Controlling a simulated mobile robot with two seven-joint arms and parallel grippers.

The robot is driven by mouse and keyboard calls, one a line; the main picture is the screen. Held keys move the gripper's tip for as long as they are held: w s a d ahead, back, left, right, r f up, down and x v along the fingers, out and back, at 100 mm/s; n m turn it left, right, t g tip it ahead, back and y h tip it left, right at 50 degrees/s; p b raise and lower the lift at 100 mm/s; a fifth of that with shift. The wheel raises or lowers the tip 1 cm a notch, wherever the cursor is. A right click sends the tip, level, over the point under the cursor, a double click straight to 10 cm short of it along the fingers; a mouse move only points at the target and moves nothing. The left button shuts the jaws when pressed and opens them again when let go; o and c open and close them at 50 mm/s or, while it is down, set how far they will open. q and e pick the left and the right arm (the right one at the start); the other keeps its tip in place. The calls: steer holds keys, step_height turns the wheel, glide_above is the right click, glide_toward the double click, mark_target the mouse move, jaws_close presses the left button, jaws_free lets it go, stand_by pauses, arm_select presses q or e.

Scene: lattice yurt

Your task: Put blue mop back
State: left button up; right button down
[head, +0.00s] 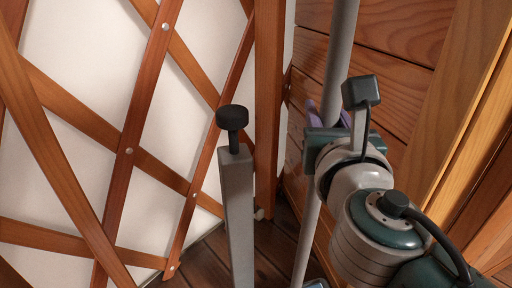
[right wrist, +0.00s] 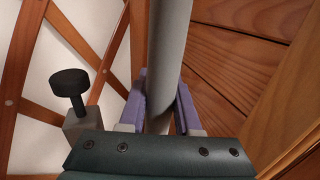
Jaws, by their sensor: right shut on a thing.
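A long grey pole (head: 341,45), seemingly the mop's handle, runs from the top edge to the bottom of the head view, leaning slightly. My right gripper (head: 323,112) is shut on this pole; one purple finger shows past it. In the right wrist view the pole (right wrist: 168,40) passes between the two purple fingers of the gripper (right wrist: 161,105). The mop's head is not clearly seen; only a small blue-grey piece (head: 316,284) shows at the bottom edge near the pole's lower end. My left gripper is out of view.
A grey square post (head: 238,210) with a black knob (head: 232,118) stands left of the pole; the knob also shows in the right wrist view (right wrist: 69,83). Wooden lattice (head: 128,150) over white wall fills the left. A plank panel (head: 400,30) and wooden frame (head: 465,100) stand right.

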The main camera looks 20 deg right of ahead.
step_height(320, 180, down, 9)
steer(key=b, duration=0.5)
steer(key=shift+r, duration=0.15)
steer(key=shift+b, duration=0.35)
steer(key=c, duration=0.6)
jaws_free()
steer(key=shift+f, duration=0.2)
